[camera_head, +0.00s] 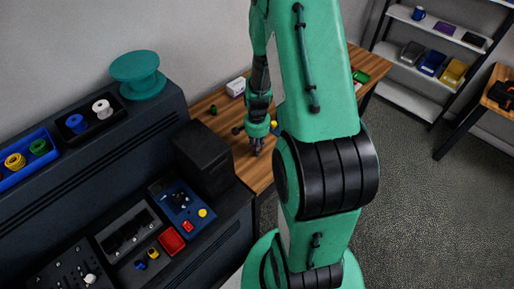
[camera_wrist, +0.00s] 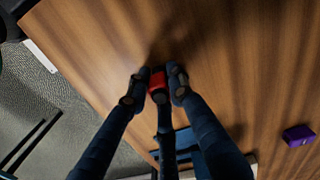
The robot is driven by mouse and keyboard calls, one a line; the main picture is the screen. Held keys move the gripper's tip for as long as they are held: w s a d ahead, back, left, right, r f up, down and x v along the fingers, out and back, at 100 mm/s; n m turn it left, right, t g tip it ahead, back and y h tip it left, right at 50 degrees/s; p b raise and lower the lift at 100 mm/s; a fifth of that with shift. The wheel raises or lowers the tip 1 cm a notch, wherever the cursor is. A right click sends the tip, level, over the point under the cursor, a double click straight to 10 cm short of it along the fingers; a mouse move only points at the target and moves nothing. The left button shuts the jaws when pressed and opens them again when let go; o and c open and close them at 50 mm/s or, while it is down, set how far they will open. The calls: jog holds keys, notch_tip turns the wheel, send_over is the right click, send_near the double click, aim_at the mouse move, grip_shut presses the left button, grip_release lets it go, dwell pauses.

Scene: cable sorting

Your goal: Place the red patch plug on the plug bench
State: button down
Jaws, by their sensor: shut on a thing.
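My gripper (camera_wrist: 155,82) is shut on the red patch plug (camera_wrist: 158,82) in the wrist view, with a finger pad on each side of it. Wood grain fills the view beyond the plug, with a soft shadow nearby; I cannot tell whether the plug touches the wood. In the head view my gripper (camera_head: 257,147) points down over the near part of the wooden bench top (camera_head: 224,101). The plug is mostly hidden there by the fingers. No label shows which surface is the plug bench.
A black box (camera_head: 203,158) stands left of my gripper. A white box (camera_head: 236,87) and a small green piece (camera_head: 213,110) lie on the wood. A purple piece (camera_wrist: 298,135) lies at right in the wrist view. A dark console with a red tray (camera_head: 172,241) is at lower left.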

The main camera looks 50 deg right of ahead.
jog(key=shift+f, duration=0.1)
jog(key=c, duration=1.5)
grip_release()
jog(key=shift+c, duration=0.2)
notch_tip(320, 180, up, 12)
jog(key=shift+r+p, duration=0.1)
jog(key=shift+p, duration=0.85)
